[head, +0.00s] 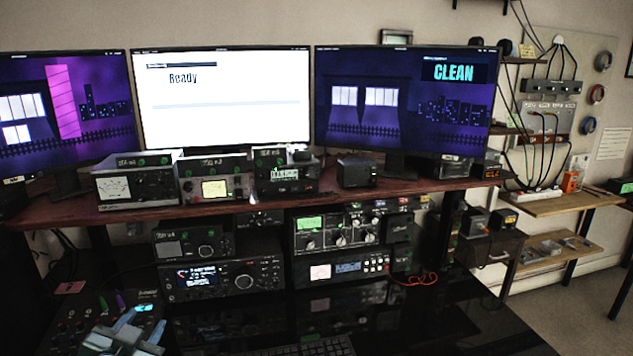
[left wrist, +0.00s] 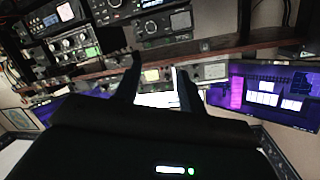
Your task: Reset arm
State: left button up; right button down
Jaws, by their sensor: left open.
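My left gripper (head: 125,332) is at the bottom left of the head view, low over the dark desk. In the left wrist view its two dark fingers (left wrist: 158,88) stand apart with nothing between them, so it is open and empty. That view is upside down, with the radios above and the monitors below. The tuner radio with a large round knob (head: 243,281) sits under the shelf, to the right of and beyond the gripper. A unit with a green display and several knobs (head: 340,240) is further right. The gripper touches neither. My right gripper is not in view.
Three monitors (head: 222,98) stand on a wooden shelf (head: 420,186) with several small radios. A keyboard (head: 318,347) lies at the desk's front edge. A control panel (head: 84,316) is by the left gripper. The glossy black desk (head: 455,325) is clear at right.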

pick_arm(q)
jog(key=s+d+f+g+h, duration=0.2)
jog(key=s+d+f, duration=0.5)
jog(key=s+f, duration=0.3)
jog(key=s+d+f+n+g+h, duration=0.1)
jog(key=s+d+f+g+h, duration=0.2)
jog(key=s+d+f, duration=0.5)
jog(key=s+f, duration=0.3)
jog(key=f, duration=0.2)
jog(key=shift+s+f, duration=0.15)
jog(key=shift+f, duration=0.2)
jog(key=shift+d, duration=0.1)
